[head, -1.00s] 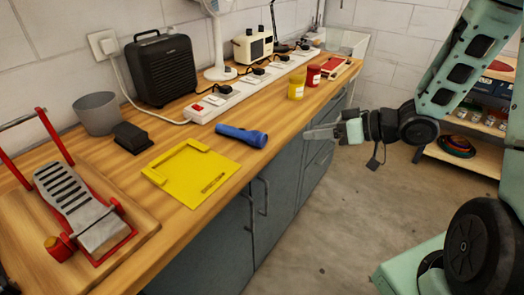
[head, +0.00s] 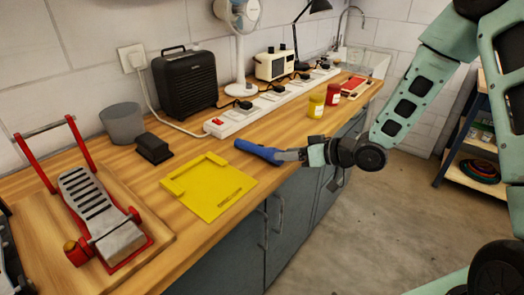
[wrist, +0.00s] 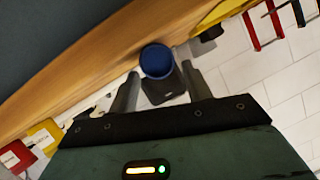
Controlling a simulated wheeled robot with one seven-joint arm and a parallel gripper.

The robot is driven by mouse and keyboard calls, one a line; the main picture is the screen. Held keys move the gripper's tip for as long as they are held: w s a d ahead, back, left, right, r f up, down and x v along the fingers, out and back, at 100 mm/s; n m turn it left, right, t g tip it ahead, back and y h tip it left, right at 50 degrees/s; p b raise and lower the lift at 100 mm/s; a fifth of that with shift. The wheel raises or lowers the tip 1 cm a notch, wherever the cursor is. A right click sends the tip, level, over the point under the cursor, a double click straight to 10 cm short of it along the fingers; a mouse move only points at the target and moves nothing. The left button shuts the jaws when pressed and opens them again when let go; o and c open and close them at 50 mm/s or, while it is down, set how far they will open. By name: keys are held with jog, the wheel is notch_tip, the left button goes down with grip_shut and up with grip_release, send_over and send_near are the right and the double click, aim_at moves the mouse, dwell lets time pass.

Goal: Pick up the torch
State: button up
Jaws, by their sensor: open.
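The blue torch (head: 257,151) lies on the wooden bench top, to the right of the yellow tray and near the front edge. My gripper (head: 291,155) is at the torch's right end in the head view, and its fingers hide part of that end. In the wrist view the round blue end of the torch (wrist: 157,62) shows between the tips of my two spread fingers (wrist: 160,80). The gripper is open. I cannot tell whether a finger touches the torch.
A yellow tray (head: 217,203) lies left of the torch. Yellow (head: 316,105) and red (head: 333,94) jars stand beyond my gripper. A white power strip (head: 236,118) runs along behind. A black block (head: 153,148) and a red-framed pedal (head: 90,205) are further left.

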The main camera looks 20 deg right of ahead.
aim_at(258, 149)
jog(key=shift+x, duration=1.9)
jog(key=shift+d, duration=0.1)
jog(key=c, duration=0.9)
